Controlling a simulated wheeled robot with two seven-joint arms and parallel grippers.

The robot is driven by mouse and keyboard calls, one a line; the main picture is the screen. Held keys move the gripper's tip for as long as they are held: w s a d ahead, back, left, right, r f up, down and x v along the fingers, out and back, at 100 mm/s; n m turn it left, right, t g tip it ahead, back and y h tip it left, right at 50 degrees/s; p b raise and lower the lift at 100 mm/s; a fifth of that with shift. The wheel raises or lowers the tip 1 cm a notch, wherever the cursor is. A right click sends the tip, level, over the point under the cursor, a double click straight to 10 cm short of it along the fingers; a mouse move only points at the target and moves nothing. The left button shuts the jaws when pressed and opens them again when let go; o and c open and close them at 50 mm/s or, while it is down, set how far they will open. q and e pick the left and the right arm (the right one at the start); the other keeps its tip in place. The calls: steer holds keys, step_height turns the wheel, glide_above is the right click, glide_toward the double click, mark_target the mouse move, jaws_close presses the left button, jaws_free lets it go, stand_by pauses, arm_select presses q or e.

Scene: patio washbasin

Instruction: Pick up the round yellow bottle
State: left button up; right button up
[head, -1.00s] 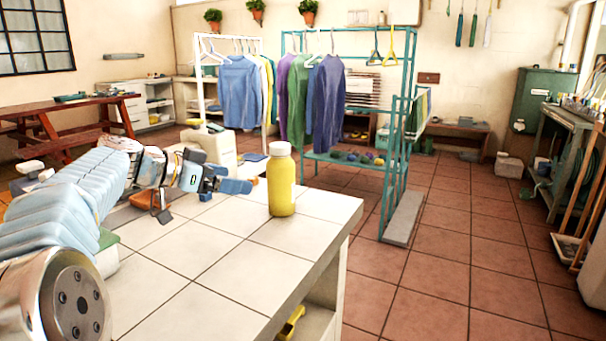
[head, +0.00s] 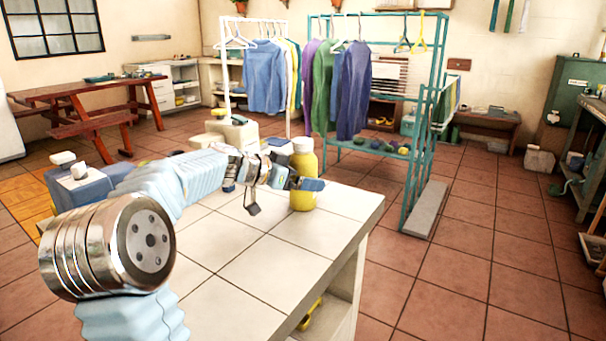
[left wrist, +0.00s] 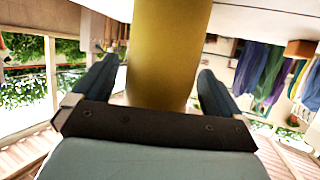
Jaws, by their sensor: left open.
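The round yellow bottle (head: 304,163) with a white cap stands upright on the white tiled counter (head: 275,262), near its far right edge. My left gripper (head: 303,184) is at mid-height of the bottle, with a blue finger crossing in front of it. In the left wrist view, the yellow bottle (left wrist: 168,50) stands between the two dark fingers of my open left gripper (left wrist: 160,88). Gaps show on both sides of it, wider on the left. My right gripper is in neither view.
A teal rack (head: 412,170) with hanging shirts stands behind the counter. A yellow object (head: 310,315) lies on the shelf below the countertop. The near middle of the countertop is clear, and open floor lies to the right.

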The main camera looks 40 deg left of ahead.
arm_select(q)
steer(key=shift+w+d+f, duration=0.1)
steer(key=shift+w+f, duration=0.05)
steer(key=shift+w, duration=0.15)
steer(key=c, duration=1.4)
